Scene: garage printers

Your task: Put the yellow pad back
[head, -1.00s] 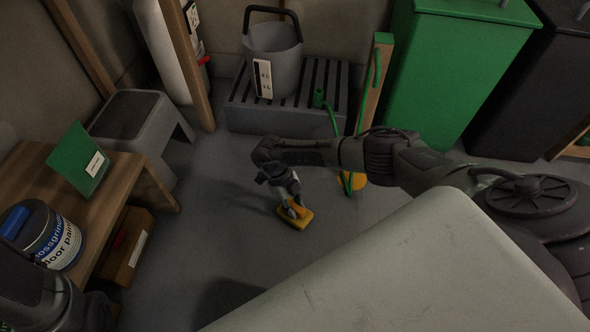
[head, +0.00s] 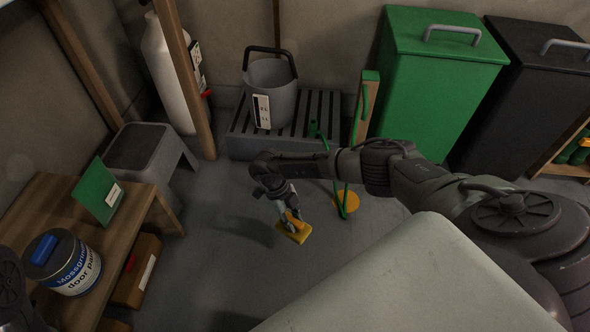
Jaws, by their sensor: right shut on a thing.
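The yellow pad (head: 294,232) is a small, flat yellow block with an orange-yellow part on top, low over the grey floor in the middle of the head view. My right gripper (head: 290,218) points down from above and is shut on the pad's upper part. The fingers hide some of that part. I cannot tell whether the pad's underside touches the floor. My left gripper is not in view; only a dark piece of my left arm shows at the lower left edge.
Behind are a slatted grey platform (head: 240,140) with a bucket (head: 275,95) and a green bin (head: 440,90). A wooden bench (head: 50,195) with a paint can (head: 68,265) stands left.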

